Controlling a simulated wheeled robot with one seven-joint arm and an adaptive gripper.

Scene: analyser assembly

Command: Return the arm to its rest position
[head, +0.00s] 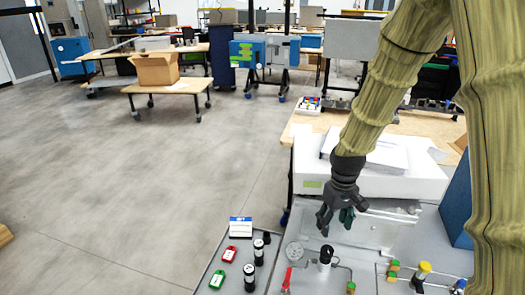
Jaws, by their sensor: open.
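My gripper (337,218) is black and hangs from my wood-textured arm at the right of the head view. It points down above the grey analyser panel (345,232) at the rear of the bench. Its fingers are apart, with nothing visibly held between them. A dark green piece shows beside the right finger; I cannot tell whether it is part of the gripper.
Below the gripper are a black-topped fitting (326,256), a red-handled part (287,278) and a yellow-capped part (421,274). A white box (425,182) stands behind. Open floor (170,185) lies left.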

